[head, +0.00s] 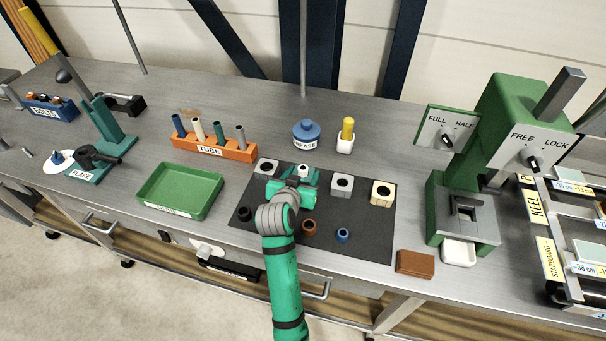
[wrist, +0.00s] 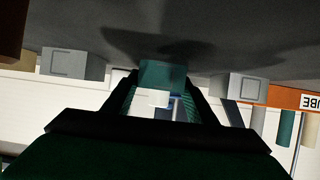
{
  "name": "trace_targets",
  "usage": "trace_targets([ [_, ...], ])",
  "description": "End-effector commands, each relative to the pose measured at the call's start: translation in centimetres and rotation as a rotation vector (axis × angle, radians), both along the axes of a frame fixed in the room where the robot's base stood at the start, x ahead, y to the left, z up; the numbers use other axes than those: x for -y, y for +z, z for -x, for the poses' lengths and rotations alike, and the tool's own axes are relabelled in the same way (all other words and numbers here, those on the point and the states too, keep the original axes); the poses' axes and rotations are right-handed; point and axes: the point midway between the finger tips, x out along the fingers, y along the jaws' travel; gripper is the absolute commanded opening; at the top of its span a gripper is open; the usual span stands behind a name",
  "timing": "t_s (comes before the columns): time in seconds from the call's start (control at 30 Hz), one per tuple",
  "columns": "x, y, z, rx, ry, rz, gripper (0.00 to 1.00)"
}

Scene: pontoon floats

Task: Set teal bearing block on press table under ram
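The teal bearing block (wrist: 162,75) shows in the wrist view between my fingertips, which appear to touch both its sides. It is at the dark mat, between two grey blocks; whether its base is clear of the mat I cannot tell. In the head view my gripper (head: 300,178) is over the back part of the mat and largely hides the block. The green press (head: 510,110) stands at the right, with its grey press table (head: 478,228) low at its front. The ram is partly hidden by the press head.
Grey blocks (head: 266,166) (head: 341,184) and a cream block (head: 382,192) stand beside my gripper on the mat (head: 362,240). Small rings lie in front. A brown block (head: 415,263) and white dish (head: 458,253) lie near the press. A grease pot (head: 306,134) and yellow-topped holder (head: 346,138) stand behind.

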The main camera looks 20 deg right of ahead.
Motion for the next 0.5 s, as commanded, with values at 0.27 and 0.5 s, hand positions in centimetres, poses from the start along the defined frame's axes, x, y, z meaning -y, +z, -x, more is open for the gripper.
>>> trace_targets([
  [0.27, -0.02, 0.02, -0.01, 0.000, 0.000, 0.000, 0.67],
  [0.5, -0.33, 0.68, 0.68, 0.000, -0.002, 0.000, 0.67],
])
